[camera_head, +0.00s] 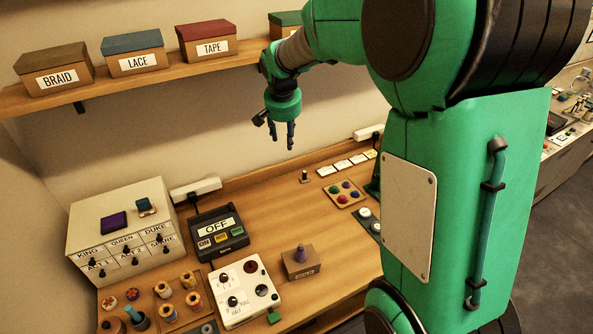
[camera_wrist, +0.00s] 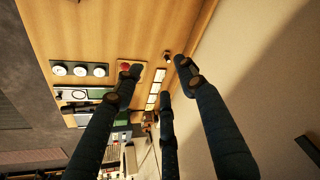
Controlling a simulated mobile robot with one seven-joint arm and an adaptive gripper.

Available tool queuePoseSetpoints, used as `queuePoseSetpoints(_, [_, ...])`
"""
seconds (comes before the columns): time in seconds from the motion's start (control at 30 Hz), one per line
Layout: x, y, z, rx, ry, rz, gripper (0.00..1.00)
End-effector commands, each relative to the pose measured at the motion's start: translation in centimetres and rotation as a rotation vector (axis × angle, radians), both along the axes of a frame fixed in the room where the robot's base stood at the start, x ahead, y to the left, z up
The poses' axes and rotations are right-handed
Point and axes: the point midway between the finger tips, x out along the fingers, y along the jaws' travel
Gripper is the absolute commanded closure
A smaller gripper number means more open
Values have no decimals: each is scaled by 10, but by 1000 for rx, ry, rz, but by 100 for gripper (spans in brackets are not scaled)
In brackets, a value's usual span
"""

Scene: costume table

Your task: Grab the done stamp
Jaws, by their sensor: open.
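A small dark upright piece with a pale base (camera_head: 305,177) stands alone near the back of the wooden table. It looks like a stamp, but its label is too small to read. The same small dark piece shows near the wall in the wrist view (camera_wrist: 168,57). My gripper (camera_head: 282,140) is open and empty, pointing down, well above the table and up and left of this piece in the head view. In the wrist view my gripper's spread dark fingers (camera_wrist: 158,76) have nothing between them. A brown box with a purple knob (camera_head: 300,253) stands nearer the front.
Several white cards (camera_head: 350,163) lie right of the small piece, with a tray of coloured knobs (camera_head: 344,193) in front. An OFF sign box (camera_head: 217,228), a white control panel (camera_head: 243,291) and a drawer cabinet (camera_head: 122,228) stand left. A shelf (camera_head: 140,83) with labelled boxes runs above. The table's middle is mostly clear.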

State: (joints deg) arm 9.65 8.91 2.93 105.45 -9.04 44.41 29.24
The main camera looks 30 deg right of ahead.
Motion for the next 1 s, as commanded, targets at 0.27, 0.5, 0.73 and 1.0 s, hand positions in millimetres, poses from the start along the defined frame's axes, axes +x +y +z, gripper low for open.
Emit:
queuePoseSetpoints(0.27, [60,-38,-43,9,23,-96,59])
queuePoseSetpoints(0.5, [103,-72,-90,16,37,-180,59])
queuePoseSetpoints(0.73, [138,-104,-142,21,51,-256,59])
queuePoseSetpoints(1.0, [168,-140,-210,27,66,-345,59])
